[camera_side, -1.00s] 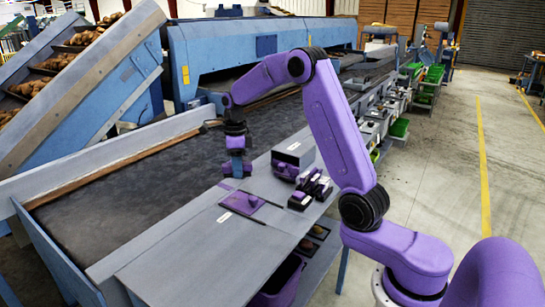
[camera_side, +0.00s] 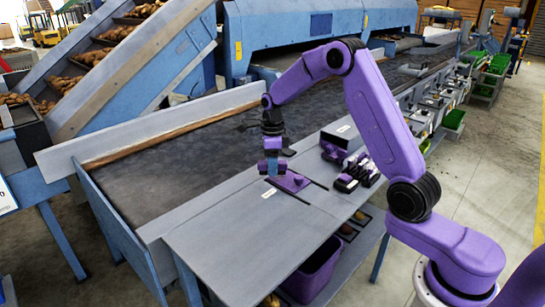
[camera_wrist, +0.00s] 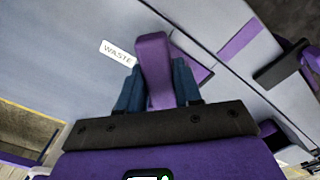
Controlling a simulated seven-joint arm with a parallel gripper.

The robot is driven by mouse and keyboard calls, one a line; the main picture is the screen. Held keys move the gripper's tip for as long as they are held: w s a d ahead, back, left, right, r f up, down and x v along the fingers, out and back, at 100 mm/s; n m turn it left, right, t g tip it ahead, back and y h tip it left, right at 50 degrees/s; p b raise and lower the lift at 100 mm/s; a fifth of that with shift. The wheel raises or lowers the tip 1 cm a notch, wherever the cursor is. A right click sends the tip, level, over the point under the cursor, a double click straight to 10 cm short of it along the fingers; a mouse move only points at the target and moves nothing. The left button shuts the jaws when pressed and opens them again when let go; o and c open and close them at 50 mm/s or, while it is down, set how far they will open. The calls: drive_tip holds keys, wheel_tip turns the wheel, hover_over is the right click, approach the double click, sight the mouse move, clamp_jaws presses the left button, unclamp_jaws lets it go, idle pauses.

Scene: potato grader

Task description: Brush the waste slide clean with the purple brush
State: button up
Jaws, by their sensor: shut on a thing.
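The purple brush (camera_wrist: 153,62) shows in the wrist view as a purple block standing between my gripper's two blue fingers. My gripper (camera_side: 272,168) is shut on it, low over the grey worktop at the back left edge of a purple plate. This plate (camera_side: 291,183), apparently the waste slide, lies flat in the worktop; in the wrist view it is mostly hidden behind the brush and fingers. A white label reading WASTE (camera_wrist: 117,52) lies beside it. The bristles are not visible, so I cannot tell whether they touch the plate.
A purple bin (camera_side: 312,270) is below the worktop. The dark conveyor belt (camera_side: 180,180) runs behind, edged by a raised wall. The worktop's front left is clear.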

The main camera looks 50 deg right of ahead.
drive_tip(key=shift+d+f, duration=0.25)
drive_tip(key=shift+f, duration=1)
drive_tip(key=shift+c, duration=0.4)
drive_tip(key=shift+d+f, duration=0.1)
drive_tip(key=shift+d, duration=3.35)
drive_tip(key=shift+a, duration=3.85)
drive_tip(key=shift+d+r, duration=0.15)
drive_tip(key=shift+r, duration=3.95)
